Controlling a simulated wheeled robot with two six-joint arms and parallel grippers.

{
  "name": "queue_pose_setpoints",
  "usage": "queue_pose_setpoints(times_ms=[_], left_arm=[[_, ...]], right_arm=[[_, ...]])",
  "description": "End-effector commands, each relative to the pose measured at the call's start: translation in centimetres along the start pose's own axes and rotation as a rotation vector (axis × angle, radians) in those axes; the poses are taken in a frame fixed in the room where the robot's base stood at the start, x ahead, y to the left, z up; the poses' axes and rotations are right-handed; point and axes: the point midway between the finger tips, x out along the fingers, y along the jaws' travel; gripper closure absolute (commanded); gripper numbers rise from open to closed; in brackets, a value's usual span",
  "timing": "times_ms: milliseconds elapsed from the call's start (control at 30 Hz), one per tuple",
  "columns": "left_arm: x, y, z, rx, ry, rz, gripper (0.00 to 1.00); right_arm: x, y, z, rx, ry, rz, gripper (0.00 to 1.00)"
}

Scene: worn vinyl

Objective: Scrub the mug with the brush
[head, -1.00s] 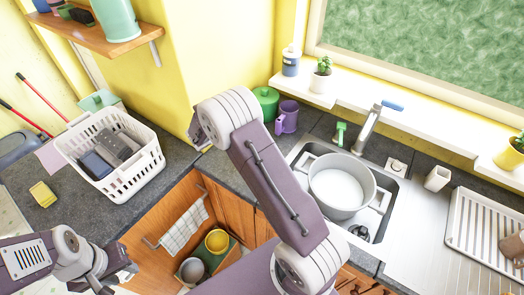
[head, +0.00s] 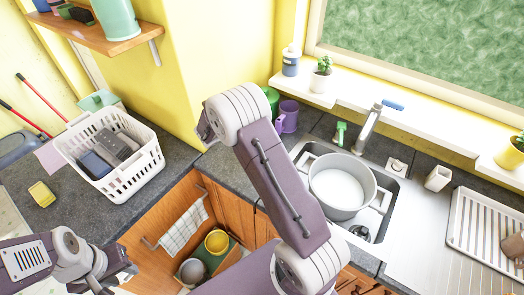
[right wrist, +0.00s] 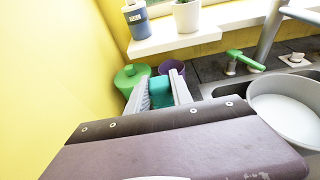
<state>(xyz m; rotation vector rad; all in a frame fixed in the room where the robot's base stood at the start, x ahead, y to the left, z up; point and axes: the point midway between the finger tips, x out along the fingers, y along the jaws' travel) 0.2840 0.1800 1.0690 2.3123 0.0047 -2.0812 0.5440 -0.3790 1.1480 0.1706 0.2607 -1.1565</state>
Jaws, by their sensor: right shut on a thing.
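A purple mug (head: 288,117) stands upright on the counter at the back, left of the sink, and shows in the right wrist view (right wrist: 172,68) just beyond my fingers. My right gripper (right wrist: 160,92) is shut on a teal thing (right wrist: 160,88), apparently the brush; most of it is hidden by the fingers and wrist. In the head view my own right arm hides that gripper. My left gripper (head: 119,279) is open and empty at the lower left. A brown mug (head: 513,245) sits on the drying rack at the far right.
A large pot (head: 342,187) sits in the sink, with the tap (head: 368,130) and a green dispenser (head: 340,133) behind. A white basket (head: 150,158) fills the left counter. A window ledge overhangs behind.

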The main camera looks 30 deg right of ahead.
Motion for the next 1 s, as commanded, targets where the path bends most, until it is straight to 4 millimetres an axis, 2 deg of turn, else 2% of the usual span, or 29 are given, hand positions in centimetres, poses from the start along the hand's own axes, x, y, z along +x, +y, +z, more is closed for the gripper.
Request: queue_pose_setpoints(times_ms=[367,633,1000], left_arm=[[0.0,0.0,0.0,0.000,0.000,0.000,0.64],[-0.2,0.0,0.0,0.000,0.000,0.000,0.64],[0.1,0.0,0.0,0.000,0.000,0.000,0.64]], right_arm=[[0.2,0.2,0.1,0.001,0.000,0.002,1.00],[-0.3,1.9,-0.2,0.001,0.000,0.003,1.00],[-0.3,1.2,-0.2,0.001,0.002,0.002,1.00]])
